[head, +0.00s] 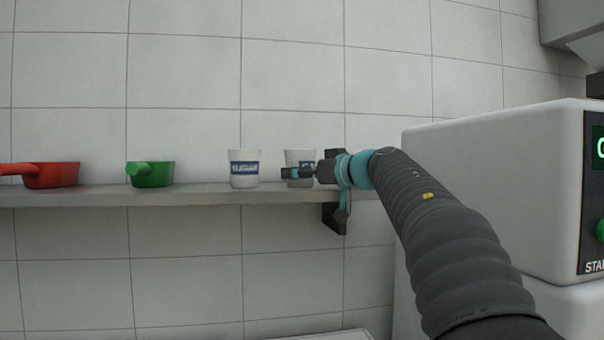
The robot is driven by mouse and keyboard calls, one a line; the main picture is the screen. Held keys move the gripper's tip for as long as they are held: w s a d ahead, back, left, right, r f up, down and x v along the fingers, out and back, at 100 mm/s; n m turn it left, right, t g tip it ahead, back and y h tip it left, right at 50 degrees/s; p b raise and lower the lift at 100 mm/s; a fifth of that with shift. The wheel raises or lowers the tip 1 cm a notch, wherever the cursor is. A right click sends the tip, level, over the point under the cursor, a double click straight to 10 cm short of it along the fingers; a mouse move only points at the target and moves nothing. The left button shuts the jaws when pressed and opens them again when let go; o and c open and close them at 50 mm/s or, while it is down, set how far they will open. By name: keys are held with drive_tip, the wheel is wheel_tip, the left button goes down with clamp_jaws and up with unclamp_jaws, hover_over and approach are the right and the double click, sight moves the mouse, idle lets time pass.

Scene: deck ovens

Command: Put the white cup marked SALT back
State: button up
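A white cup with a dark blue label (298,155) stands upright at the right part of the wall shelf. Its label is mostly covered by my gripper, so I cannot read the word. My gripper (292,174) reaches in from the right at the cup's height, with a dark finger across the front of the cup. The far finger is hidden, so I cannot tell whether the fingers are closed on the cup. A second white cup (244,182), whose blue label seems to read SUGAR, stands to its left, apart from it.
The grey shelf (210,193) also bears a green pan (152,176) and a red pan (52,175) further left. Clear shelf lies between the pans and the SUGAR cup. A dark bracket (333,217) is under the right end. A large white oven (490,190) stands at right.

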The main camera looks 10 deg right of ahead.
drive_tip(key=shift+r, duration=0.15)
drive_tip(key=v, duration=1.2)
